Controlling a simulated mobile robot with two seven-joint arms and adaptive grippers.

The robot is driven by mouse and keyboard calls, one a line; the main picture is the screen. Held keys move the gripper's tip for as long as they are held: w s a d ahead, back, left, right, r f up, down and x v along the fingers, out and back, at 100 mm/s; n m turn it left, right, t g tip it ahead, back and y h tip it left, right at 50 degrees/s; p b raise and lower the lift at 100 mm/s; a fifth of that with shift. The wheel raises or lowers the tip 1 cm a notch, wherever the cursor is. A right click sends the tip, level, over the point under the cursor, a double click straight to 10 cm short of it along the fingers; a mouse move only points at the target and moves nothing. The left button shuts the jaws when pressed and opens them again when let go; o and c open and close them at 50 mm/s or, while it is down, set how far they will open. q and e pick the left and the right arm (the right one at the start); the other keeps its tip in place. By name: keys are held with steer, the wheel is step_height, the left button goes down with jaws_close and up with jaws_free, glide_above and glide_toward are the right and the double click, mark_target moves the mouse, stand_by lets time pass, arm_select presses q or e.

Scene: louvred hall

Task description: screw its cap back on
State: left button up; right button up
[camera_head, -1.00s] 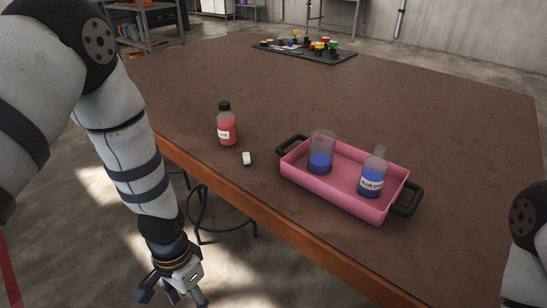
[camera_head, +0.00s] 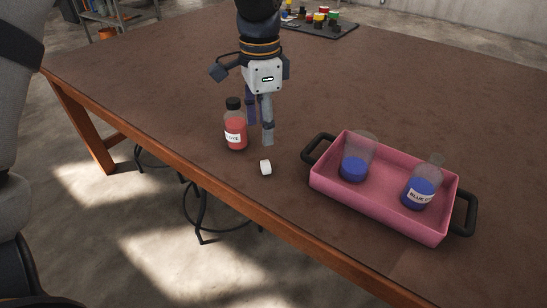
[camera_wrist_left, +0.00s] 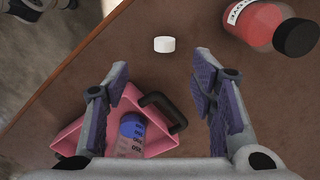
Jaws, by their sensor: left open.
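A small white cap (camera_head: 265,168) lies on the brown table near its front edge; it also shows in the left wrist view (camera_wrist_left: 164,44). An uncapped clear bottle (camera_head: 421,190) with blue liquid and a "BLUE" label stands in the pink tray (camera_head: 376,211). A red-filled bottle (camera_head: 236,134) with a black cap stands left of the white cap. My left gripper (camera_head: 260,132) is open and empty, pointing down, behind the white cap and just right of the red bottle. In the left wrist view, the white cap appears beyond the fingertips (camera_wrist_left: 160,66). My right gripper is out of view.
A clear beaker (camera_head: 356,162) with blue liquid stands in the tray's left part; it shows between my fingers in the wrist view (camera_wrist_left: 131,131). The tray has black handles. A dark board (camera_head: 322,29) with small coloured items lies far back. The table's middle is clear.

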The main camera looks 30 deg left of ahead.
arm_select(q)
steer(key=shift+d+r, duration=0.1)
steer(key=shift+r, duration=0.05)
glide_above(265, 162)
steer(key=f, duration=0.6)
steer(key=shift+s+d+f+b, duration=0.15)
steer(key=shift+s+f+b, duration=0.15)
steer(key=shift+s+f, duration=0.1)
steer(key=shift+f, duration=0.2)
steer(key=f, duration=0.5)
steer(key=shift+w+a, duration=0.2)
steer(key=shift+w, duration=0.15)
steer(key=c, duration=0.8)
